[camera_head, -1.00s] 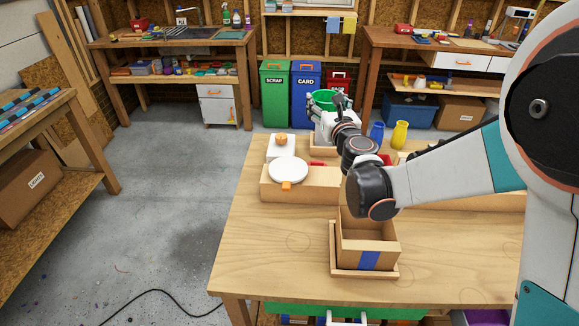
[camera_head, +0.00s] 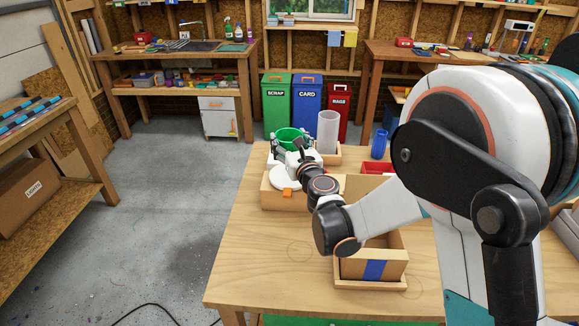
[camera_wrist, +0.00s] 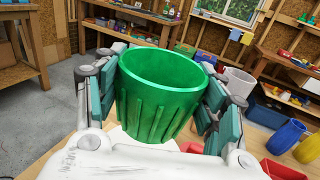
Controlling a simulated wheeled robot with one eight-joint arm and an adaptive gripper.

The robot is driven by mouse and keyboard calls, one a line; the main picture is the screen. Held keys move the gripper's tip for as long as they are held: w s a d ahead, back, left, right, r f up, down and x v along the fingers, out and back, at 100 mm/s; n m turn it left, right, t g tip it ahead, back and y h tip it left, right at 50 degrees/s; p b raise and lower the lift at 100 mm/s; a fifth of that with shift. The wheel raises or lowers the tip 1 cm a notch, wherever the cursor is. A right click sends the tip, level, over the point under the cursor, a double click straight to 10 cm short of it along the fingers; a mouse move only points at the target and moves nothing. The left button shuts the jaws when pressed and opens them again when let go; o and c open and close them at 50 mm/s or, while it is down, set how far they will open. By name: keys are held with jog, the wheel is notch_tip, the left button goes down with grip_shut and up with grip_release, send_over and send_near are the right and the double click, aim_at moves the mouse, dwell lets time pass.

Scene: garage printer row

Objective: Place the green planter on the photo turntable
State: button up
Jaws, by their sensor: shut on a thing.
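The green planter (camera_head: 289,134) is a ribbed round pot, upright and open at the top. My gripper (camera_wrist: 160,100) is shut on it, with teal finger pads on both sides of the planter in the wrist view (camera_wrist: 162,108). The photo turntable (camera_head: 287,181) is a white round disc with an orange tab on a cardboard-coloured box. In the head view the gripper and planter appear over or just behind the turntable's far edge. My wrist hides part of the disc, and I cannot tell the height gap between planter and disc.
A translucent white cylinder (camera_head: 328,131) stands in a shallow wooden tray right of the gripper. A blue vase (camera_head: 379,145) and a red bin (camera_head: 377,168) are further right. An open cardboard box (camera_head: 373,265) with blue tape sits nearer. The table's left front is clear.

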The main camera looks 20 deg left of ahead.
jog(key=shift+f+b, duration=1.05)
jog(key=shift+f, duration=2.15)
jog(key=shift+f, duration=0.1)
jog(key=o, duration=1.1)
jog(key=shift+s+d, duration=0.2)
jog(key=shift+s, duration=0.05)
jog(key=shift+v, duration=5.75)
